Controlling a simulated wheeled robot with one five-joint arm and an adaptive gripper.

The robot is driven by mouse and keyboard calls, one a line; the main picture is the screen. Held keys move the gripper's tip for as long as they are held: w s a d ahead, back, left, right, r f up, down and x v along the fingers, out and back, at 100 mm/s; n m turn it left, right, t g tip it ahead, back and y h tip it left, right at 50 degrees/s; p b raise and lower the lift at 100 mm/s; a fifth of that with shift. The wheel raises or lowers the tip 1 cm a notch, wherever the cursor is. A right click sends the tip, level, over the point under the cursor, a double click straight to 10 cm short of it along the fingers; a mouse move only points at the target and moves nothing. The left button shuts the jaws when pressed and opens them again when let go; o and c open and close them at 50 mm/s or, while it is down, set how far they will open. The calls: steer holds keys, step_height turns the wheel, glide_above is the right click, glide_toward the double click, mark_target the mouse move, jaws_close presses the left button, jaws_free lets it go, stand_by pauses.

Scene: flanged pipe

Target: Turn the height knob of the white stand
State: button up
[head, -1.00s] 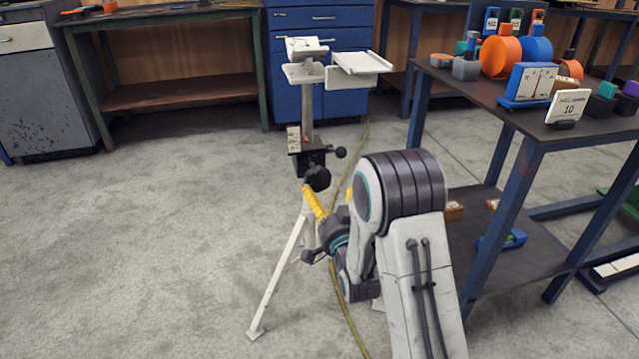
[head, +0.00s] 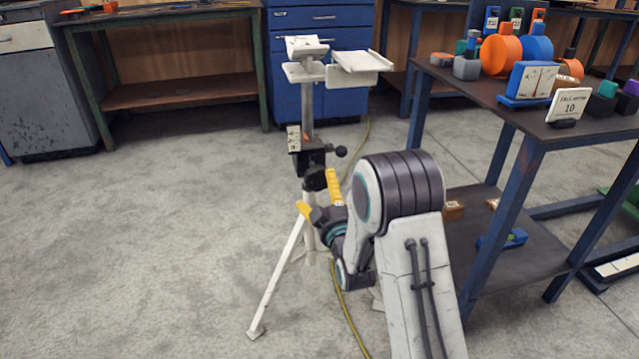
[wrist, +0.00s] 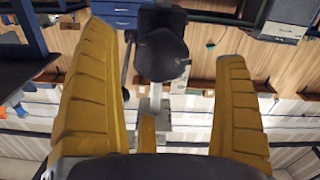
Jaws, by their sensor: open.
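The white stand (head: 306,102) is upright on a tripod base. Its dark height knob (head: 315,179) is on the column below a black clamp block. In the wrist view the dark knob (wrist: 162,52) appears between my two yellow fingers, with a gap on each side. My gripper (head: 318,188) is open just below and in front of the knob, its fingers spread to left and right. I see no contact with the knob. In the wrist view my gripper (wrist: 164,45) is empty. My arm hides part of the stand's lower legs.
A black ball-ended lever (head: 340,152) sticks out right of the clamp block. A blue-legged table (head: 510,112) with coloured items stands close at the right. A yellow cable (head: 346,318) runs along the floor. The floor at the left is clear.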

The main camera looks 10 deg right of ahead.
mark_target(319, 184)
steer(key=shift+w+b, duration=0.5)
steer(key=shift+w, duration=2.1)
steer(key=shift+c, duration=0.4)
steer(key=shift+f, duration=0.1)
steer(key=c, duration=1.1)
